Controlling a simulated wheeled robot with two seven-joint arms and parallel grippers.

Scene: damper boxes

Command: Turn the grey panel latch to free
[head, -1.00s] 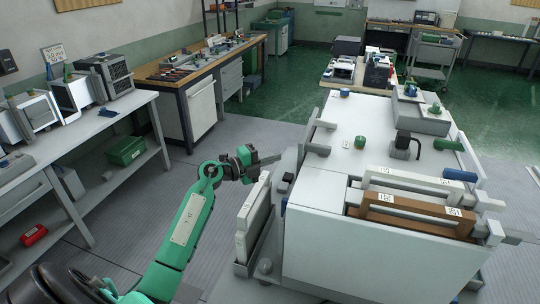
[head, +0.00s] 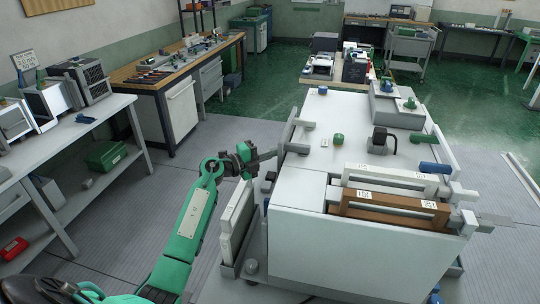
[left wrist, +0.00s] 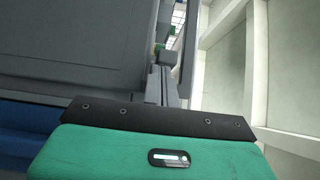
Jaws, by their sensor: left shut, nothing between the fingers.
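The white cabinet (head: 300,235) stands right of centre in the head view. A light grey latch-like piece (head: 297,148) sits at its left edge, beside an upright pale panel (head: 289,130); I take it for the panel latch. My left gripper (head: 275,154) is shut and empty, with its tips close to this piece from the left. Whether they touch, I cannot tell. In the left wrist view the shut grey fingers (left wrist: 166,80) point away past a large grey surface (left wrist: 75,50). How far the latch is turned is unclear. My right gripper is out of view.
A white framed panel (head: 364,180) and a brown one (head: 388,208) lie in the cabinet's front slot. A green knob (head: 338,139) and a black handle (head: 380,140) stand on top. A pale panel (head: 235,225) stands in a rack below my left gripper.

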